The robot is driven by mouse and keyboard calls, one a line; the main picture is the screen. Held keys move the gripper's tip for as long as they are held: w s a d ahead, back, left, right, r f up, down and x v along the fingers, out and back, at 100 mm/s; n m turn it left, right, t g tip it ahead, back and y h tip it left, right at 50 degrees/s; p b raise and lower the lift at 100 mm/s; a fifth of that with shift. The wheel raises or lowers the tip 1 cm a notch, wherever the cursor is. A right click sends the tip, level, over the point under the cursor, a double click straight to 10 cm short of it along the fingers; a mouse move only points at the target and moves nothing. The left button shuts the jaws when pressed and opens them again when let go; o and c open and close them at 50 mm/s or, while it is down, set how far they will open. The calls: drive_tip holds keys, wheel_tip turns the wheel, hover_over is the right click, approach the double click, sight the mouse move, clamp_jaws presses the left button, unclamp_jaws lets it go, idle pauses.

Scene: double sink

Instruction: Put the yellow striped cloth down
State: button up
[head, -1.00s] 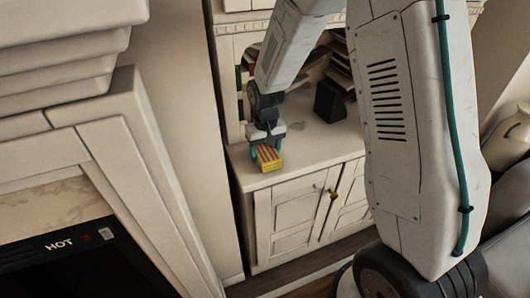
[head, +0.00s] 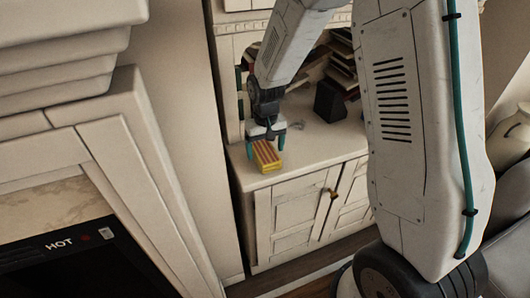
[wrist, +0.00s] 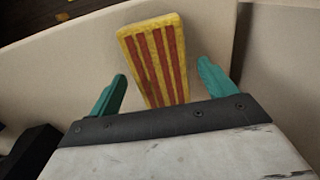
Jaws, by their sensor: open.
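The yellow striped cloth (head: 266,156), a block-like folded piece with red stripes, rests on the pale cabinet top near its left front edge. In the wrist view the cloth (wrist: 156,62) lies just beyond and between my fingertips, with a gap on each side. My gripper (head: 265,142) is open with its teal fingers spread, just behind the cloth in the head view. In the wrist view my gripper (wrist: 160,82) also shows both fingers clear of the cloth.
The cabinet top (head: 310,145) has free room to the right of the cloth. A dark box (head: 330,100) and books (head: 343,62) stand further back. A wall (head: 190,130) rises close on the left. Cabinet doors (head: 296,210) are below the front edge.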

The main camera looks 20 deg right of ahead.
sight(266, 151)
wheel_tip(266, 151, up, 10)
drive_tip(key=s+d+r, duration=0.2)
drive_tip(key=s+r, duration=0.9)
drive_tip(key=s, duration=0.1)
drive_tip(key=s+r+t, duration=0.1)
drive_tip(key=s+r, duration=0.2)
drive_tip(key=s, duration=1.5)
drive_tip(key=shift+d+r, duration=0.15)
drive_tip(key=shift+d, duration=0.3)
drive_tip(key=shift+o, duration=0.5)
